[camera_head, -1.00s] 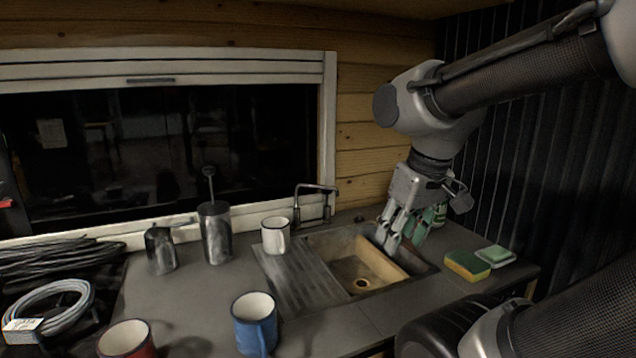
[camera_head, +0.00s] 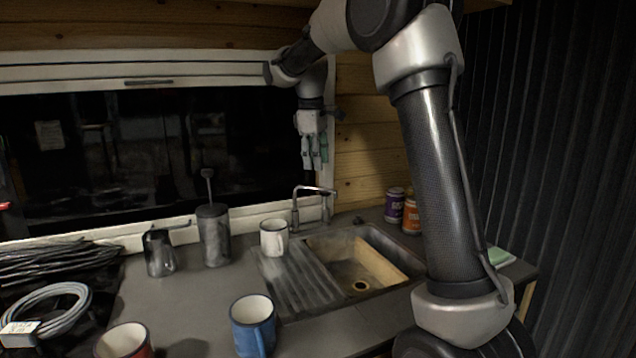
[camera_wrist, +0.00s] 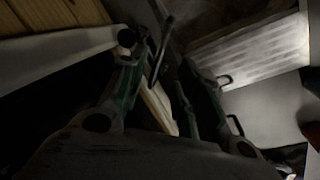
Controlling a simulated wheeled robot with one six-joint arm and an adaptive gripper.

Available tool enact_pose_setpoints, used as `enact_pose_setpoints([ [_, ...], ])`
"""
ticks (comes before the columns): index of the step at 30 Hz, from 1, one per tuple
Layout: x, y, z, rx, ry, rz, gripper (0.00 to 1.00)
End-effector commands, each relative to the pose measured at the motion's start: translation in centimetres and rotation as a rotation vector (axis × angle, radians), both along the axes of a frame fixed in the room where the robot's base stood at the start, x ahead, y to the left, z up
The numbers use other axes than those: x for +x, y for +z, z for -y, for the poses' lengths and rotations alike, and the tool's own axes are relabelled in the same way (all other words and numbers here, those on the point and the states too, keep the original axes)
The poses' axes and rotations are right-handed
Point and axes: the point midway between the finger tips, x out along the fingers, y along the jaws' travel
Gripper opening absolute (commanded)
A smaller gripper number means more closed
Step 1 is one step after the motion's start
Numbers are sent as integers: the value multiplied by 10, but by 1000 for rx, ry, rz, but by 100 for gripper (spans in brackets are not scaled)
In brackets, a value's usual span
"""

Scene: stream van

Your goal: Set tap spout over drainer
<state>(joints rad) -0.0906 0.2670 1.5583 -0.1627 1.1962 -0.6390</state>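The metal tap (camera_head: 295,210) stands behind the sink, in front of the window sill. Its spout (camera_head: 316,188) points right, toward the basin side. The ridged drainer (camera_head: 289,284) lies left of the basin; it also shows as a pale ridged panel in the wrist view (camera_wrist: 262,52). My gripper (camera_head: 314,167) hangs with fingers down, in front of the window frame, above the tap and apart from it. In the wrist view my two fingers (camera_wrist: 155,98) are apart with nothing held between them. A dark thin bar, seemingly the tap (camera_wrist: 163,48), shows beyond them.
A white mug (camera_head: 273,240) stands at the drainer's back left corner. The basin (camera_head: 362,262) is empty.

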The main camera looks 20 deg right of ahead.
Motion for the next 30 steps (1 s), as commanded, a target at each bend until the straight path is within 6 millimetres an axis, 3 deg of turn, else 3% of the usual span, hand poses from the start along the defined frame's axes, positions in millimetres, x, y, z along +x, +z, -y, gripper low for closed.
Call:
enact_pose_setpoints([
  [13,8,-64,9,0,7,-3,33],
  [25,10,-74,11,0,5,1,33],
  [30,10,-74,10,0,5,1,4],
])
